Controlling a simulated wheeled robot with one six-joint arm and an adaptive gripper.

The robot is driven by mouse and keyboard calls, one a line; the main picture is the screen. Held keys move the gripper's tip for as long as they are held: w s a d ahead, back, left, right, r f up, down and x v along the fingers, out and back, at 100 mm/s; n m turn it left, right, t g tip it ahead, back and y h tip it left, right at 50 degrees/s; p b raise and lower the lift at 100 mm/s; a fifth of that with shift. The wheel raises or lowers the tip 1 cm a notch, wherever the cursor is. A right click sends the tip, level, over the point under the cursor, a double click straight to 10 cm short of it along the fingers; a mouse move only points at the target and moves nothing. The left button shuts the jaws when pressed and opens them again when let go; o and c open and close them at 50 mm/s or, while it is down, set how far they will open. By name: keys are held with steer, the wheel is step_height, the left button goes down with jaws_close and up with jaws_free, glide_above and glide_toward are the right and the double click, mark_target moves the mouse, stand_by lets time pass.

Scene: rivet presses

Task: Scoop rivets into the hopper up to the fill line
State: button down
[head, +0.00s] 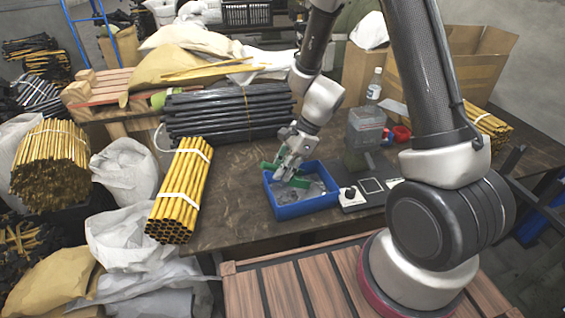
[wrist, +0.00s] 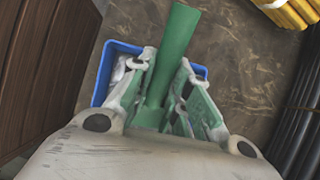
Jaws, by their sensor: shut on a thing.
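A green scoop (head: 297,181) is held by my gripper (head: 292,153) over the blue bin (head: 305,209). In the wrist view the scoop's green handle (wrist: 178,38) runs between the two fingers of my gripper (wrist: 165,68). The blue bin (wrist: 103,75) is below, largely covered by the gripper. Grey metallic rivets (head: 316,187) lie in the bin. The scoop's bowl is mostly hidden, so I cannot tell whether it holds rivets. A clear box-like container (head: 366,127), which looks like the hopper, stands behind and right of the bin. Its fill line is too small to see.
A small device with a dark panel (head: 371,186) sits right of the bin. Red items (head: 399,134) and a clear bottle (head: 374,86) stand near the container. Black rods (head: 225,112) and yellow tubes (head: 181,192) lie to the left. Bare table (head: 238,195) separates the tubes and bin.

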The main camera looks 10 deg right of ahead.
steer(key=shift+d+f, duration=0.25)
steer(key=shift+f, duration=0.65)
steer(key=shift+d+f, duration=0.2)
steer(key=shift+f, duration=0.9)
steer(key=shift+a+f+h, duration=0.2)
steer(key=shift+h, duration=0.5)
steer(key=shift+f+h, duration=0.2)
steer(key=shift+h, duration=0.2)
steer(key=shift+r, duration=0.3)
steer(key=shift+r+h, duration=0.3)
steer(key=shift+r, duration=0.05)
steer(key=shift+h, duration=0.9)
steer(key=shift+a+r, duration=0.2)
steer(key=shift+r, duration=0.65)
steer(key=shift+a+r, duration=0.2)
steer(key=shift+r, duration=0.7)
steer(key=shift+a+r, duration=0.2)
steer(key=shift+r, duration=0.65)
